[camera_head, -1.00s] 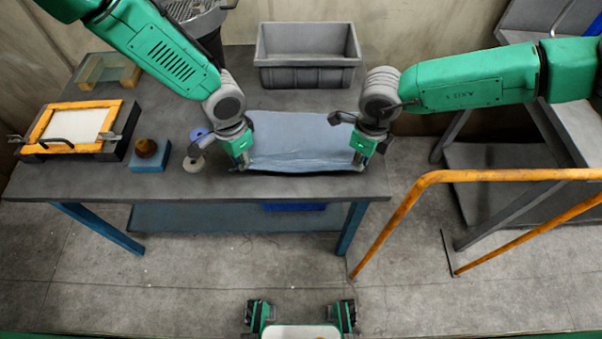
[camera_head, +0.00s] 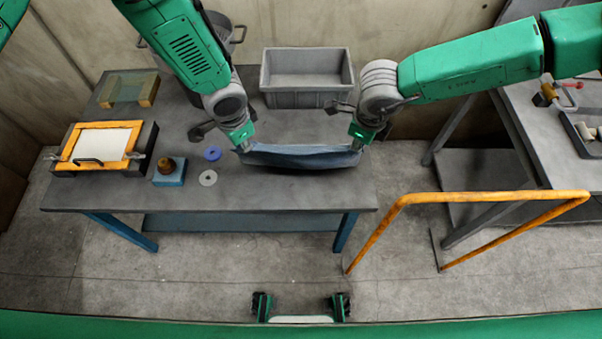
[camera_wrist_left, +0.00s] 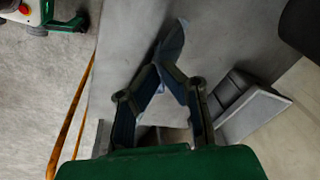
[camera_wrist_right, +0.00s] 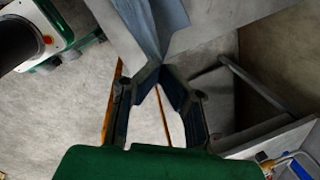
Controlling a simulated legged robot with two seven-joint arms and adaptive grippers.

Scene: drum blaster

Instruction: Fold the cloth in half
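The blue-grey cloth (camera_head: 302,156) hangs between my two grippers over the front right part of the grey table. Its near edge is raised and it sags a little in the middle. My left gripper (camera_head: 242,146) is at its left end and my right gripper (camera_head: 357,146) at its right end. In the left wrist view my left gripper's fingertips (camera_wrist_left: 158,68) meet at the cloth (camera_wrist_left: 172,42). In the right wrist view my right gripper's fingertips (camera_wrist_right: 157,68) meet at the cloth's edge (camera_wrist_right: 160,25). The cloth's far part is mostly hidden behind the raised part.
A grey bin (camera_head: 308,98) stands behind the cloth. To the left are a blue ring (camera_head: 212,154), a pale ring (camera_head: 208,178), a blue block with a brown knob (camera_head: 169,178) and an orange frame (camera_head: 70,143). An orange rail (camera_head: 480,197) stands right of the table.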

